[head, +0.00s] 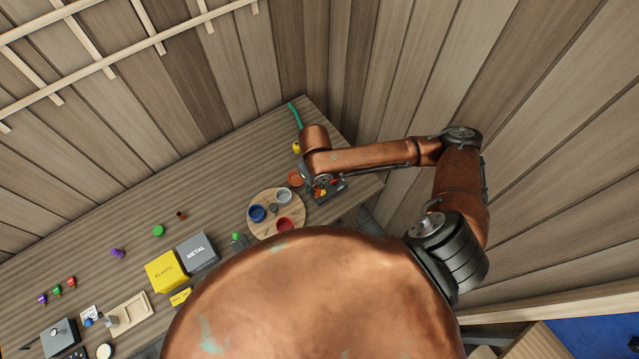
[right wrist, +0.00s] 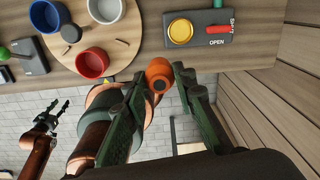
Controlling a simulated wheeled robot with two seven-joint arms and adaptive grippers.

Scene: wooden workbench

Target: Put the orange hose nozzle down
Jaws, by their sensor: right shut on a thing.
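The orange hose nozzle (right wrist: 158,72) sits between the fingertips of my right gripper (right wrist: 159,82) in the right wrist view. The gripper is shut on it, and it is held just off the near edge of the workbench in that picture. The workbench (head: 215,165) is ridged brown wood.
A box with a yellow button (right wrist: 181,31), marked OPEN, lies near the bench edge. A round board (head: 262,232) carries blue, white and red cups. Yellow (head: 166,271) and grey (head: 197,251) boxes stand further left. The bench between board and back wall is mostly clear.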

